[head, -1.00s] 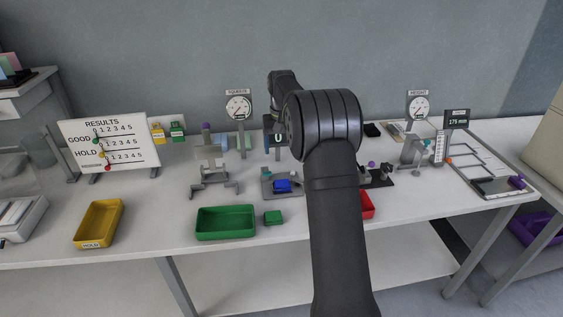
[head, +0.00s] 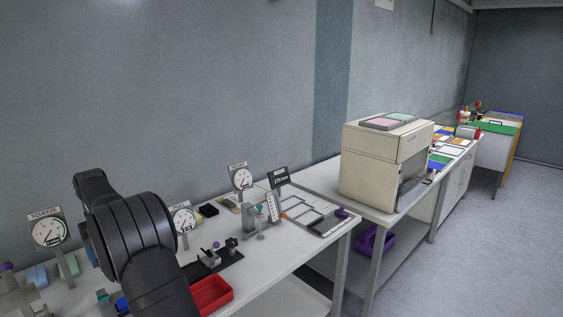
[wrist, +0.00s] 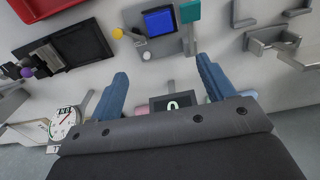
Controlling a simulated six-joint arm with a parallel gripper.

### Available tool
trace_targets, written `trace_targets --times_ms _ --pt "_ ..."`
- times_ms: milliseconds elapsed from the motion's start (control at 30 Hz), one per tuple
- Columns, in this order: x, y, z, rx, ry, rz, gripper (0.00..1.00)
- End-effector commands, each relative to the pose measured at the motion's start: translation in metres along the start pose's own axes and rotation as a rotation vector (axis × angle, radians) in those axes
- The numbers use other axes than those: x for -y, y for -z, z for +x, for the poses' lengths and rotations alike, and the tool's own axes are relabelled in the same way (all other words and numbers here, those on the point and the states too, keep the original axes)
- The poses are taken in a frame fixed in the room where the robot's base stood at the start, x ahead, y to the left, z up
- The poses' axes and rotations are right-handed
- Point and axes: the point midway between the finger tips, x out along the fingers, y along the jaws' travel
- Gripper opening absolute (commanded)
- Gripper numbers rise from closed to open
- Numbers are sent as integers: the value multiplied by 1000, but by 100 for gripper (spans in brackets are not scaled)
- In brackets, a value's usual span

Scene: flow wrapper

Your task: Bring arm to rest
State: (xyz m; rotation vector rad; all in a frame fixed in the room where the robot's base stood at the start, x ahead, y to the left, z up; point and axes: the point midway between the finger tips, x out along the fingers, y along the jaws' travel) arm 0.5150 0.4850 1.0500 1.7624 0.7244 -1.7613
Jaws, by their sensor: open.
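My gripper (wrist: 160,92) shows in the wrist view with its two blue fingers spread apart. It is open with nothing between the fingertips. It hangs over the white bench, near a grey fixture (wrist: 168,47) that holds a blue block (wrist: 159,21). A small display reading 0 (wrist: 172,104) lies close to the fingers. In the head view my dark arm stands at the lower left and hides part of the bench; the gripper itself is hidden there.
A red tray (head: 211,294), several dial gauges such as the squeeze dial (head: 48,231), and a clamp stand (head: 262,222) crowd the bench. A beige machine (head: 375,165) stands on the bench to the right. Open floor (head: 480,240) lies at the right.

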Motion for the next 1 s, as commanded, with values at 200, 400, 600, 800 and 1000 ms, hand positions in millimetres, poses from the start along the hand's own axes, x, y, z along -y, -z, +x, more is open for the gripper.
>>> trace_targets --times_ms 200,400,600,800,1000 --pt "1 -1 45 4 0 0 75" --pt "1 -1 84 4 0 0 75" --pt "1 0 112 2 0 -1 75" --pt "1 0 124 0 0 0 75" --pt "1 0 126 0 0 0 75"
